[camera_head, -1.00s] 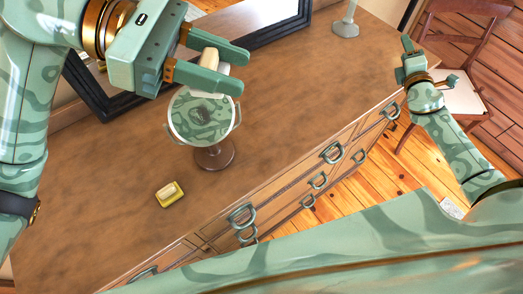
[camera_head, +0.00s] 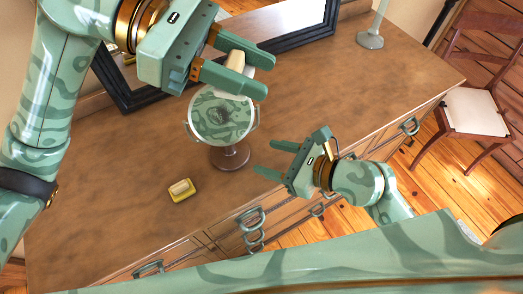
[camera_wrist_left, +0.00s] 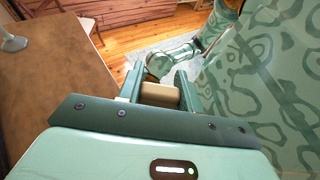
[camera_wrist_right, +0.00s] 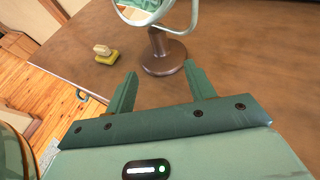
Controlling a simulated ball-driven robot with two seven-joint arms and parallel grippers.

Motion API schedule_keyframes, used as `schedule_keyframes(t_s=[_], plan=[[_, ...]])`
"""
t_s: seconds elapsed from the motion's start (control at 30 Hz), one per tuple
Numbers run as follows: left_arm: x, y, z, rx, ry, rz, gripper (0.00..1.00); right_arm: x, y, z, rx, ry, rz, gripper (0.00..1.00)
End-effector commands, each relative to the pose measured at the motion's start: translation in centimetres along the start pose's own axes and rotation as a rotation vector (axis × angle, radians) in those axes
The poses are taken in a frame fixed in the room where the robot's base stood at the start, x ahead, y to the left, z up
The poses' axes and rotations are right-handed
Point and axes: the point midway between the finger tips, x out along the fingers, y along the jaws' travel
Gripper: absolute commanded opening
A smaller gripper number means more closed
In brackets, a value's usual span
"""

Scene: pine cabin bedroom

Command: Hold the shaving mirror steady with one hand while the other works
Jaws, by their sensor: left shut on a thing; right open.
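The shaving mirror (camera_head: 222,116) stands upright on the dresser on a brown round base (camera_head: 230,156); its round face shows green camouflage reflections. In the right wrist view the mirror (camera_wrist_right: 163,52) shows its stand, its top cut off. My left gripper (camera_head: 262,75) is above the mirror, shut on a cream block (camera_head: 236,61); the block also shows between the fingers in the left wrist view (camera_wrist_left: 160,95). My right gripper (camera_head: 267,158) is open and empty to the right of the mirror's base, fingers pointing at it, apart from it.
A pale bar on a yellow dish (camera_head: 183,194) lies on the dresser (camera_head: 110,215), left of the mirror. A black-framed wall mirror (camera_head: 290,38) stands at the back. A glass-like stand (camera_head: 371,38) is at the back right. A chair (camera_head: 475,110) stands beyond the dresser's right end.

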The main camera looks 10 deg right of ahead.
Motion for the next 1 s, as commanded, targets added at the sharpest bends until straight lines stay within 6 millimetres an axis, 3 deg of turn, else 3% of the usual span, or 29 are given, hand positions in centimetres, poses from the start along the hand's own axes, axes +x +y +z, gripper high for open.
schedule_keyframes(t_s=[0.5,0.7,1.0], plan=[[0.0,0.0,0.0,0.000,0.000,0.000,0.06,9.6,-0.1,0.0,0.002,0.000,-0.001,0.54],[0.0,0.0,0.0,0.000,0.000,0.000,0.06,11.3,0.0,0.0,0.002,0.001,-0.001,0.54],[0.0,0.0,0.0,0.000,0.000,0.000,0.06,11.4,0.0,0.0,0.001,0.001,-0.001,0.51]])
